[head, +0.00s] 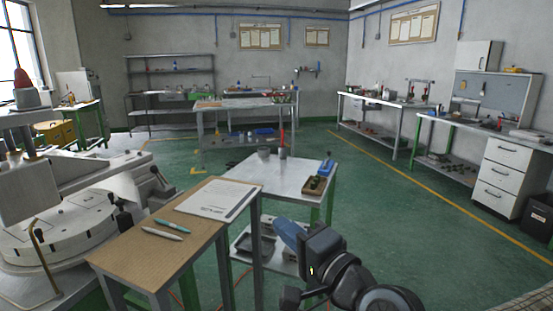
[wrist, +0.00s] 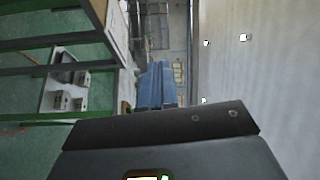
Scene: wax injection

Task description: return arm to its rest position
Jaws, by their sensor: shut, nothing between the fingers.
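My gripper (head: 280,232) is in front of me at the lower middle of the head view, its blue fingers pointing away and to the left. The fingers are shut together and empty. In the wrist view, my gripper (wrist: 158,72) shows as closed blue fingers beyond the dark palm. My black arm runs to the bottom edge of the head view. The gripper is in the air, just in front of the metal table (head: 268,172) and right of the wooden-topped table (head: 150,228).
The wooden-topped table holds a paper sheet (head: 215,198) and two pens (head: 168,228). The metal table carries a small tray (head: 318,186) and cups. A large machine (head: 50,220) stands at the left. Workbenches (head: 385,102) line the walls. Green floor (head: 420,215) is open at the right.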

